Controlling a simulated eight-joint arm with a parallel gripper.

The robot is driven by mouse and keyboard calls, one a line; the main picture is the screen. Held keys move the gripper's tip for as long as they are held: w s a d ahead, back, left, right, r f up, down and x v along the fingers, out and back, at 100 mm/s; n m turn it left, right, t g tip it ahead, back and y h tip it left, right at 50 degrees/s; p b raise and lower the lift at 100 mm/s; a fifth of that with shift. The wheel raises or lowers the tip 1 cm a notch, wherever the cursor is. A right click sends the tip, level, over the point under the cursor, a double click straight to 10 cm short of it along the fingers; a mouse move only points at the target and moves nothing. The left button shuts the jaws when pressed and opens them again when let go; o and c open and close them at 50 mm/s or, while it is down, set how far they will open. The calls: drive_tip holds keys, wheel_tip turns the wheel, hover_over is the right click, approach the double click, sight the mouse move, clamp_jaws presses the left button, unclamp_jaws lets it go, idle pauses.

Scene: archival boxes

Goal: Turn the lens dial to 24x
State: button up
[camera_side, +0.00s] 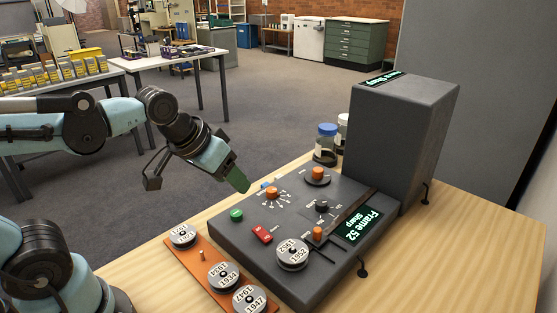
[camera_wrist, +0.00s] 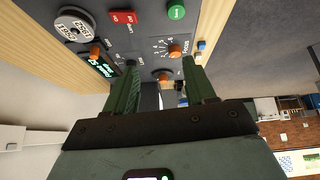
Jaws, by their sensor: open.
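A small black knob (camera_side: 322,206) with a printed scale, which I take for the lens dial, sits on the grey machine panel (camera_side: 222,238). It also shows in the wrist view (camera_wrist: 132,66), just beyond the tip of the left finger. Its setting is too small to read. My gripper (camera_side: 238,182) is open and empty, above the panel's back left edge, short of the black knob and touching nothing. In the wrist view my two green fingers (camera_wrist: 160,85) are spread apart. The display (camera_side: 364,225) reads "Frame 52 Sharp".
Around the dial are a scaled orange knob (camera_side: 271,192), another orange knob (camera_side: 318,174), an orange handle (camera_side: 317,232), a green button (camera_side: 236,214), a red switch (camera_side: 262,234) and a mounted reel (camera_side: 292,253). A tall grey housing (camera_side: 402,135) and jars (camera_side: 326,143) stand behind.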

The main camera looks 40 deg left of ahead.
drive_tip(key=w+d+r+n+g, duration=0.2)
drive_tip(key=w+r, duration=0.2)
drive_tip(key=w, duration=0.2)
drive_tip(key=n+g, duration=0.4)
drive_tip(key=n, duration=0.2)
hover_over(322, 203)
wheel_tip(322, 203, down, 3)
wheel_tip(322, 203, down, 12)
drive_tip(key=shift+r, duration=0.15)
clamp_jaws()
